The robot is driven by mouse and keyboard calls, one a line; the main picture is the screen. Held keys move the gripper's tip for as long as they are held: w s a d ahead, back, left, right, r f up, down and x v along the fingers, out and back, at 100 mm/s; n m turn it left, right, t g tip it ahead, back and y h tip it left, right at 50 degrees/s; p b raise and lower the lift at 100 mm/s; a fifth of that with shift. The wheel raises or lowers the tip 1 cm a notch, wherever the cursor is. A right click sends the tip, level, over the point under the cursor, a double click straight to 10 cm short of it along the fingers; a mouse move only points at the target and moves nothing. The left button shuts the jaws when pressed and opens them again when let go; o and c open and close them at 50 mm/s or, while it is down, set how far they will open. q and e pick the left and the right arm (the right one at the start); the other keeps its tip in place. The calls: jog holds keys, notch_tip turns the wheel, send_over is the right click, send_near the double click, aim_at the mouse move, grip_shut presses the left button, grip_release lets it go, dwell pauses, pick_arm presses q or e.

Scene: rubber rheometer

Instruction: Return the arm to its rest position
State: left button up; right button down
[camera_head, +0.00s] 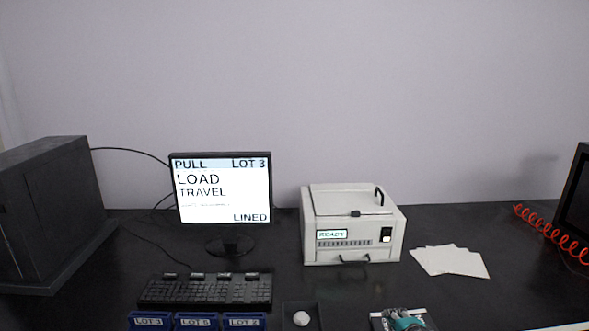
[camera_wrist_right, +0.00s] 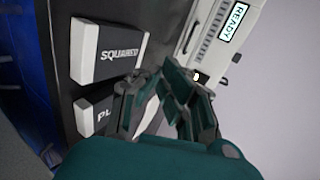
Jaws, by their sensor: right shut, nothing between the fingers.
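My right gripper (camera_head: 405,322) shows at the bottom edge of the head view, right of centre, as a teal and grey shape partly cut off by the frame. In the right wrist view its fingers (camera_wrist_right: 166,88) are shut with nothing held. They are in front of two labelled blocks, one reading "SQUARED" (camera_wrist_right: 108,52) and one whose label starts "PL" (camera_wrist_right: 97,116). I cannot tell how far the fingers are from them. My left gripper is not in view.
A white machine (camera_head: 352,256) reading READY stands mid-table, its lid down. White sheets (camera_head: 450,261) lie right of it. A monitor (camera_head: 222,190), keyboard (camera_head: 205,291), blue lot boxes (camera_head: 198,322) and a small tray (camera_head: 288,312) are left. A red coiled cable (camera_head: 550,232) is far right.

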jog(key=s+a+f+n+g, duration=0.1)
jog(key=s+f+n+g, duration=0.15)
jog(key=s+n, duration=0.7)
jog(key=s+a+f+n+g, duration=0.2)
jog(key=s+n+g, duration=0.1)
jog(key=s, duration=1.3)
jog(key=s+a+f+n+g, duration=0.1)
jog(key=s+f+n+g, duration=0.15)
jog(key=s+n, duration=0.75)
jog(key=s+f+m+g, duration=0.2)
jog(key=s+f+m, duration=0.15)
jog(key=f, duration=1.95)
jog(key=s+d+f+g, duration=0.1)
jog(key=s+d+f, duration=0.2)
jog(key=s+f, duration=1.5)
jog(key=shift+f+n+h, duration=0.3)
jog(key=shift+f, duration=0.05)
jog(key=shift+s, duration=0.1)
